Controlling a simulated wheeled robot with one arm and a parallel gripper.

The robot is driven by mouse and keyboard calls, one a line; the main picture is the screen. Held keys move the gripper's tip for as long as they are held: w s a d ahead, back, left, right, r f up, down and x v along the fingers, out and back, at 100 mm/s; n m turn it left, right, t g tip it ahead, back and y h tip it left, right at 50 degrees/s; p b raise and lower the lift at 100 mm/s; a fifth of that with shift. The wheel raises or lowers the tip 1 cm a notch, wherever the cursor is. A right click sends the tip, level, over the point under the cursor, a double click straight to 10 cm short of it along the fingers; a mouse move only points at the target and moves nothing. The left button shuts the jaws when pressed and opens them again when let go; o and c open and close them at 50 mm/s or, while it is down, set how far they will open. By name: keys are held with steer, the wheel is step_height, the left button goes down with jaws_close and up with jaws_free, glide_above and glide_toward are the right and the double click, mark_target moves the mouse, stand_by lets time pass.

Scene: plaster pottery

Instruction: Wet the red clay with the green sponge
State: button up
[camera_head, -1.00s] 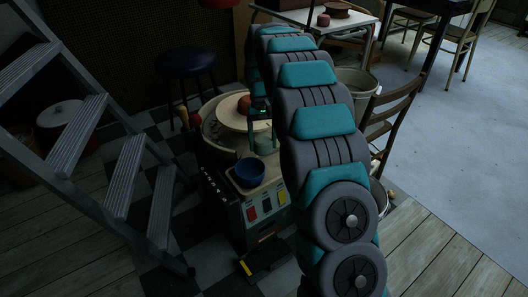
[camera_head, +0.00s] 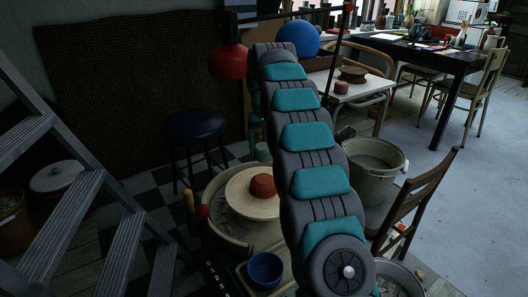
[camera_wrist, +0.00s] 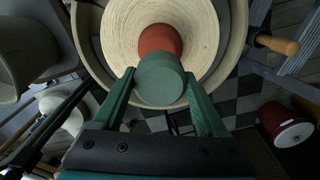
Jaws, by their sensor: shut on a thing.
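The red clay (camera_head: 262,187) is a short lump on the pale round wheel head (camera_head: 243,201). In the wrist view the clay (camera_wrist: 158,40) is partly covered by the green sponge (camera_wrist: 160,82). The sponge is a round, dull green block. My gripper (camera_wrist: 159,76) is shut on it, one green finger at each side. In the head view the sponge (camera_head: 263,152) shows above the clay in the picture, with a gap between them. Whether it is higher or only farther back I cannot tell. My arm hides most of the gripper there.
A blue bowl (camera_head: 265,269) sits at the front of the wheel. A grey bucket (camera_head: 372,170) and a brown chair (camera_head: 413,205) stand to the right. A dark stool (camera_head: 194,126) is behind left, and a metal stepladder (camera_head: 75,220) is at left. A red lamp (camera_head: 228,62) hangs above.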

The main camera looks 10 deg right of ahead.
steer(key=shift+f+b, duration=0.65)
steer(key=shift+f, duration=2.1)
steer(key=shift+s+f+b, duration=0.1)
steer(key=shift+f+b, duration=0.2)
steer(key=shift+f, duration=1.05)
stand_by(2.1)
steer(key=shift+r, duration=0.15)
steer(key=shift+r+p, duration=0.95)
steer(key=shift+r, duration=3)
